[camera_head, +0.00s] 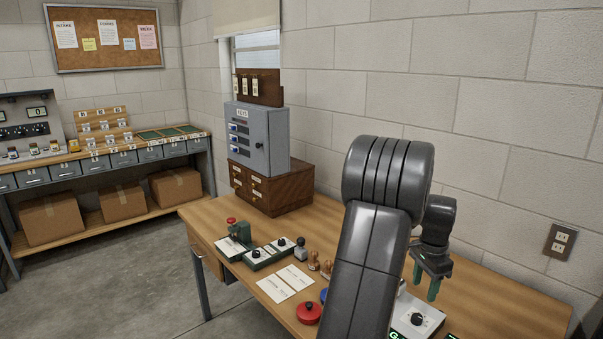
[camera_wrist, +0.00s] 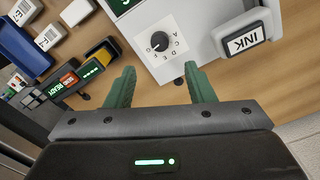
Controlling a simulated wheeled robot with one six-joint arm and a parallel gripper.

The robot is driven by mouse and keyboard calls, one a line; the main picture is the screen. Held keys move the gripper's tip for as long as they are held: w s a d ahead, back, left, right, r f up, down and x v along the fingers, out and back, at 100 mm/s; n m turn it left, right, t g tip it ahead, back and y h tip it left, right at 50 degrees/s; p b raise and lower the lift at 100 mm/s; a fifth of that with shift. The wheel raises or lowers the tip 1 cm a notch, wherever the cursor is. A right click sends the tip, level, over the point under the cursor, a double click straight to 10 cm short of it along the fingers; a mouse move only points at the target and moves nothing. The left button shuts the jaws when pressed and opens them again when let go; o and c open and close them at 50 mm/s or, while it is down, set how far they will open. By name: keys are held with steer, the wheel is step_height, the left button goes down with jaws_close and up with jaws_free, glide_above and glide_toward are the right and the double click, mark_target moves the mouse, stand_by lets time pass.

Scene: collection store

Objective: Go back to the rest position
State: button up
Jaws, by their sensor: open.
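My gripper (camera_head: 426,282) hangs over the right part of the wooden table, with its green fingers pointing down. In the wrist view my gripper (camera_wrist: 161,86) shows two green fingers set well apart, open, with nothing between them. A white device with a black dial (camera_wrist: 159,41) lies beyond the fingertips; the same dial device shows in the head view (camera_head: 416,318), below the gripper. I cannot tell whether the fingers touch it, but a gap seems to show. My dark arm hides part of the table in the head view.
The wooden table (camera_head: 500,300) carries a red round button (camera_head: 309,312), white cards (camera_head: 276,288), green stamp-like devices (camera_head: 238,236) and a grey cabinet (camera_head: 258,138). A block wall stands behind. The table's right end looks clear.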

mark_target(417, 316)
step_height(417, 316, down, 10)
steer(key=shift+f, duration=0.25)
steer(key=shift+r+n, duration=0.2)
steer(key=shift+n, duration=0.2)
steer(key=n+p, duration=0.1)
steer(key=n, duration=0.3)
steer(key=shift+r+n, duration=0.1)
steer(key=shift+n, duration=0.2)
steer(key=n+p, duration=0.1)
steer(key=n, duration=0.2)
steer(key=shift+n, duration=0.4)
steer(key=n+p, duration=0.1)
steer(key=n, duration=0.2)
steer(key=shift+n+p, duration=0.35)
steer(key=shift+n, duration=0.05)
step_height(417, 316, up, 6)
steer(key=shift+f+b, duration=0.15)
steer(key=shift+b, duration=0.2)
steer(key=shift+r, duration=0.25)
